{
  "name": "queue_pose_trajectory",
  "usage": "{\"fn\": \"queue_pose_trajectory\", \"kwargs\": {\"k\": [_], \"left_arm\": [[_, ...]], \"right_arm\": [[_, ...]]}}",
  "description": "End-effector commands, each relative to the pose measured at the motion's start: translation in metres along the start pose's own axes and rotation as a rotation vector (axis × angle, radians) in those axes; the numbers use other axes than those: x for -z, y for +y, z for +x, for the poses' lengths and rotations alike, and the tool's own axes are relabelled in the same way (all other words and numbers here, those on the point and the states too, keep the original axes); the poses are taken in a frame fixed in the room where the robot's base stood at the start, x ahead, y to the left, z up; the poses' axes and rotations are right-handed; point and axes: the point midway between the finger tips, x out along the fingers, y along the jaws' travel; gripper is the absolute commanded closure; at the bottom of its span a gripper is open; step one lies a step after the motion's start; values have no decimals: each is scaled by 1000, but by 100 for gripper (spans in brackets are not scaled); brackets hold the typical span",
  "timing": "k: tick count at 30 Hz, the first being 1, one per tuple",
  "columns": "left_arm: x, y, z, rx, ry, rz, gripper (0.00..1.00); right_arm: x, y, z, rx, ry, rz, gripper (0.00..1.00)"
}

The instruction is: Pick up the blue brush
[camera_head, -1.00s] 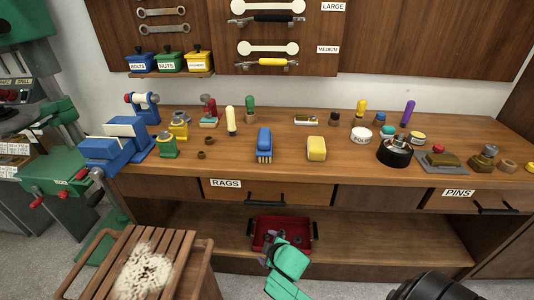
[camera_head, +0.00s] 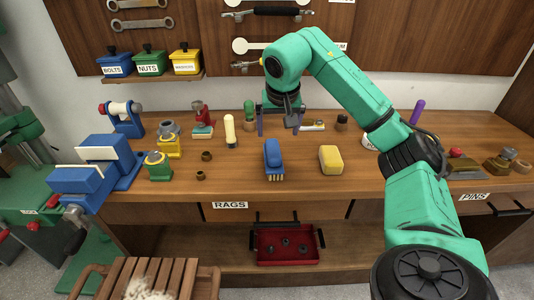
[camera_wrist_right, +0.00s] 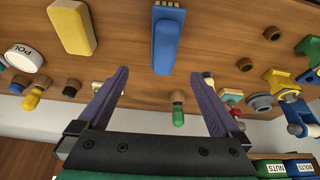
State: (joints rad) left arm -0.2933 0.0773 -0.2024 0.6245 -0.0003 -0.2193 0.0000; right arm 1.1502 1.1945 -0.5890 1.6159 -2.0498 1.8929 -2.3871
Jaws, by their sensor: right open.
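The blue brush (camera_head: 273,153) lies on the wooden workbench (camera_head: 235,190), with its pale bristle end toward the front edge. In the right wrist view the blue brush (camera_wrist_right: 165,45) is at the top middle, beyond the fingertips. My right gripper (camera_head: 279,123) is open and empty above the bench, pointing down, behind the brush in the head view. Its two dark purple fingers (camera_wrist_right: 157,95) stand wide apart with nothing between them, and they do not touch the brush. My left gripper is not in view.
A yellow block (camera_head: 331,159) lies right of the brush. A white-yellow handled tool (camera_head: 229,131) and a green-topped one (camera_head: 249,114) stand behind left. A blue vise (camera_head: 105,160) is at left. A red tray (camera_head: 286,246) sits on the lower shelf. Bench around the brush is clear.

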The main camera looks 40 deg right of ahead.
Motion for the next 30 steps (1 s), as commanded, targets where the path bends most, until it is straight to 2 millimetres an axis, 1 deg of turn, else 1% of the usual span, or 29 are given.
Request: {"fn": "queue_pose_trajectory", "kwargs": {"k": [3, 7, 9, 14, 17, 19, 22, 30], "left_arm": [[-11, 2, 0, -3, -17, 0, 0], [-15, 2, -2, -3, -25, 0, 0], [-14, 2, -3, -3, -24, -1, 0], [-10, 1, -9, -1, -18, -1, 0], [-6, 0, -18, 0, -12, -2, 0], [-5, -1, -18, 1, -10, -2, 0], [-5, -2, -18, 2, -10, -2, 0], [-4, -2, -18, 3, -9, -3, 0]], "right_arm": [[-2, -1, 31, -3, -9, -3, 0], [-2, -2, 64, 0, -7, -3, 0], [-2, -3, 76, 3, -6, -3, 0], [0, -6, 95, 6, -6, -3, 0], [1, -9, 114, 6, -8, -3, 0], [1, -8, 128, 6, -6, -2, 0], [1, -9, 137, 7, -3, -2, 0], [1, -9, 138, 7, -2, -2, 0]]}}
